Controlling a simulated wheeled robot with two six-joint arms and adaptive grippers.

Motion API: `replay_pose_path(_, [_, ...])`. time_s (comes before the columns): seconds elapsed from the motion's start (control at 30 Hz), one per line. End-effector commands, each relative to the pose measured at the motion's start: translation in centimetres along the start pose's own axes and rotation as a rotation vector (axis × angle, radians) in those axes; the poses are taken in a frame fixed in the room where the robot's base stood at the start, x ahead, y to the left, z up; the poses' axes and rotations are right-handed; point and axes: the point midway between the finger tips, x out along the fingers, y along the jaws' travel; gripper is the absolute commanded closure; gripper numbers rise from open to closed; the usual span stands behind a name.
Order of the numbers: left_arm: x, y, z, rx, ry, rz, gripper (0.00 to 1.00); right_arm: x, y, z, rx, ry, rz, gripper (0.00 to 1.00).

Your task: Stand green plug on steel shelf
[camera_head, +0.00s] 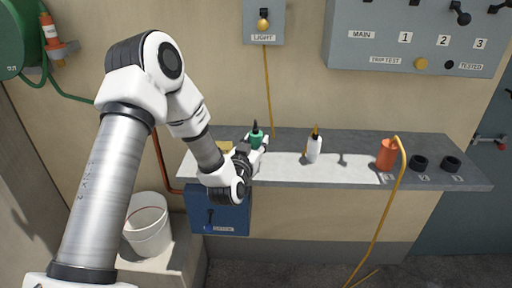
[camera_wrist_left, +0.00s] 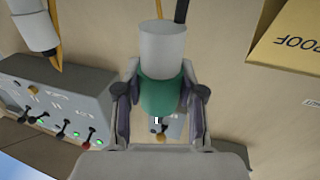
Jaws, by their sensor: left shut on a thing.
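The green plug (camera_head: 256,138) is at the left part of the steel shelf (camera_head: 335,178), in my left gripper (camera_head: 253,148). In the left wrist view the plug (camera_wrist_left: 160,92) shows a green body and a pale grey cylindrical end, between the two fingers of the left gripper (camera_wrist_left: 159,100). The fingers are shut on the green part. In the head view the plug looks upright, with a dark tip on top. The gripper hides its lower part, so I cannot tell whether it touches the shelf. My right gripper is not in view.
A white bottle-like plug (camera_head: 314,148) with a yellow cord stands mid-shelf. An orange plug (camera_head: 387,154) and two black rings (camera_head: 420,163) are on the right. A yellow box (camera_head: 224,147) is behind my gripper. A blue box (camera_head: 220,215) hangs below.

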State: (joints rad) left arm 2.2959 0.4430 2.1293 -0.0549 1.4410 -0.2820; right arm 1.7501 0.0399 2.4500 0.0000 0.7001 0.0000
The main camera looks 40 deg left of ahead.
Motion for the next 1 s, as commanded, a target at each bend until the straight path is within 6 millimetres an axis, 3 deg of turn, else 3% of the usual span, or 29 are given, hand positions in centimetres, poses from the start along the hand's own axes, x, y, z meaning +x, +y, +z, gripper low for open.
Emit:
replay_pose_path(0.13, [0.0, 0.1, 2.5, 0.003, -0.003, 0.002, 0.99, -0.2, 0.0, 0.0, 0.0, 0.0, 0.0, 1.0])
replay_pose_path(0.5, [-0.1, 0.1, 3.3, -0.001, 0.0, 0.001, 0.99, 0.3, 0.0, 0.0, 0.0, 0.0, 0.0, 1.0])
replay_pose_path(0.53, [-0.1, 0.1, 3.2, -0.001, -0.001, 0.001, 0.55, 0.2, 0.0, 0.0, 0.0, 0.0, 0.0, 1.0])
replay_pose_path(0.6, [-0.1, 0.1, 3.1, -0.001, -0.001, 0.001, 0.37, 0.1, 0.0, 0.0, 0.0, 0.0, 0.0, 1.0])
replay_pose_path(1.0, [-0.6, 0.1, 2.9, -0.001, -0.003, 0.001, 0.37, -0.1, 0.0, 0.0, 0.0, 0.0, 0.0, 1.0])
